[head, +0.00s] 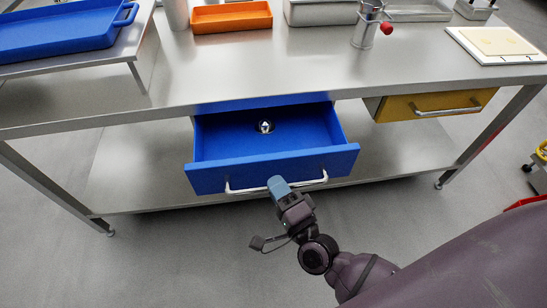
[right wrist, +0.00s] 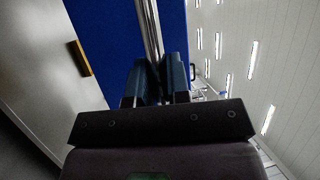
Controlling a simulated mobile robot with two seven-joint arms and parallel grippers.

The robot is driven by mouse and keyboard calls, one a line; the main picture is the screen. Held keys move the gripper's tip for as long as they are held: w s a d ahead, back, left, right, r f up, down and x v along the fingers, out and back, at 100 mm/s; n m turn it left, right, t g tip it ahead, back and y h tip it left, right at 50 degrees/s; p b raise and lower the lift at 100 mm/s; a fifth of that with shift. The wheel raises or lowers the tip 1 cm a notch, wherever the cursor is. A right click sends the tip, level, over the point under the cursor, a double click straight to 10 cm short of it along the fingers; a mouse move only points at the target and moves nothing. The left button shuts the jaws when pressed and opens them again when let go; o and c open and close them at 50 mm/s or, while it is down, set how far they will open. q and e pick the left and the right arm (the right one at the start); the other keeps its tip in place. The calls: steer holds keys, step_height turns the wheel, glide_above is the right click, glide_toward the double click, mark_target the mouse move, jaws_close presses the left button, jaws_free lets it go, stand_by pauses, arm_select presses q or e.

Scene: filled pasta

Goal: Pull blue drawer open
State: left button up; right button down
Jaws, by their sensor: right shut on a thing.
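The blue drawer (head: 270,155) hangs under the steel table and is pulled well out, with its inside showing. A small metallic and dark object (head: 264,126) lies inside it near the back. The drawer's silver bar handle (head: 240,190) runs along its front. My right gripper (head: 277,185) is shut on the handle, near its middle. In the right wrist view the two fingers (right wrist: 160,80) sit on either side of the handle bar (right wrist: 149,30), with the blue drawer front (right wrist: 105,45) behind. My left gripper is not in view.
A yellow drawer (head: 430,104) under the table on the right is shut. On the tabletop are a blue tray (head: 60,32), an orange tray (head: 231,17), a metal machine with a red knob (head: 367,25) and a white board (head: 497,45). Floor in front is clear.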

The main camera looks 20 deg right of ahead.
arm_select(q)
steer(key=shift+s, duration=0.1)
arm_select(e)
steer(key=s+a, duration=0.3)
steer(key=s, duration=0.9)
steer(key=shift+a, duration=0.25)
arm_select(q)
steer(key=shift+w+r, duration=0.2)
arm_select(e)
steer(key=shift+s, duration=0.1)
steer(key=c, duration=1.1)
jaws_free()
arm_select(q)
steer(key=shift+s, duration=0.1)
